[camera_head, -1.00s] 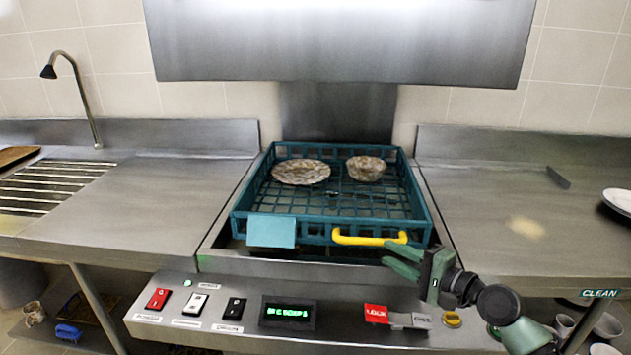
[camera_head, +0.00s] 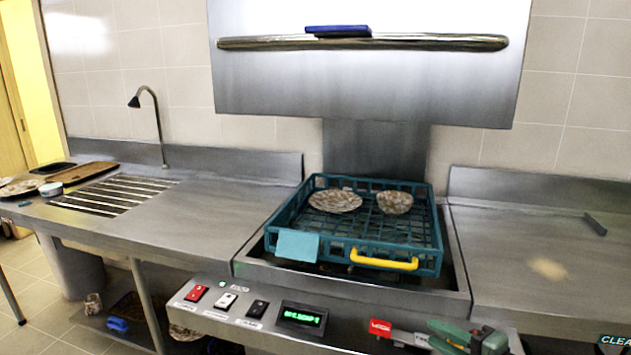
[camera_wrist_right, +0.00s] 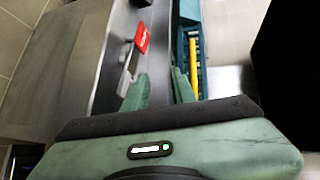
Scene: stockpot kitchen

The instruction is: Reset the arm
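My right gripper (camera_head: 445,337) is at the bottom edge of the head view, in front of the machine's control panel, below the yellow handle. In the right wrist view its two green fingers (camera_wrist_right: 160,90) are apart with nothing between them. The teal rack (camera_head: 437,225) sits on the machine's bed, with its yellow handle (camera_head: 384,261) at the front. The rack and handle (camera_wrist_right: 193,68) also show in the right wrist view, beside the fingers. My left gripper is not in view.
A dirty plate (camera_head: 335,201) and a dirty bowl (camera_head: 395,202) lie in the rack. The raised hood (camera_head: 365,85) is above. The left counter (camera_head: 215,205) is mostly clear.

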